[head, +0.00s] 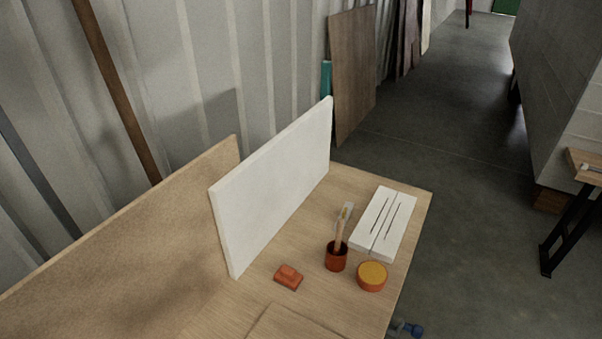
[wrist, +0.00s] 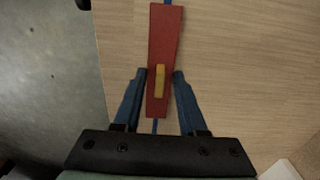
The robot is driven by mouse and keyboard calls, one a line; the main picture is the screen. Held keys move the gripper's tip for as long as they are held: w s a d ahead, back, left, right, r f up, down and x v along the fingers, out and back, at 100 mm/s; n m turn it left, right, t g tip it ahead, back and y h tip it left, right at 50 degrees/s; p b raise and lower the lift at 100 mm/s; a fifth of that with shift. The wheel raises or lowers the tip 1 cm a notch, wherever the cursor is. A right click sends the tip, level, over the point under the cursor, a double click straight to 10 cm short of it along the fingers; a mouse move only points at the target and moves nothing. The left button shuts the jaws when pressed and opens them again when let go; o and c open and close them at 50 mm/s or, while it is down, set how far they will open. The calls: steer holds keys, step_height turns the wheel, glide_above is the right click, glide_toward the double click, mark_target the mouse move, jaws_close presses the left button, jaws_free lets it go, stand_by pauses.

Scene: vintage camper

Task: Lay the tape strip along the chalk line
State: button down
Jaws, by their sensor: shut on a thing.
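The tape strip (wrist: 166,35) is a long red piece with a raised yellow grip tab (wrist: 160,82), in the wrist view. My gripper (wrist: 161,74) has its blue fingers on either side of the strip at the tab and is shut on it. The blue chalk line (wrist: 155,127) shows on the wooden tabletop just past both ends of the strip. The strip covers the line between and looks slightly tilted to it. I cannot tell whether the strip touches the wood. Neither strip, line nor gripper shows in the head view.
The wooden bench (head: 342,190) holds a white upright panel (head: 275,180), a slotted white block (head: 384,222), a red cup with a brush (head: 336,257), an orange-yellow round tin (head: 372,276) and a small orange block (head: 289,278). The bench edge runs left of the strip in the wrist view.

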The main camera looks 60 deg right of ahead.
steer(key=shift+c, duration=2.3)
jaws_free()
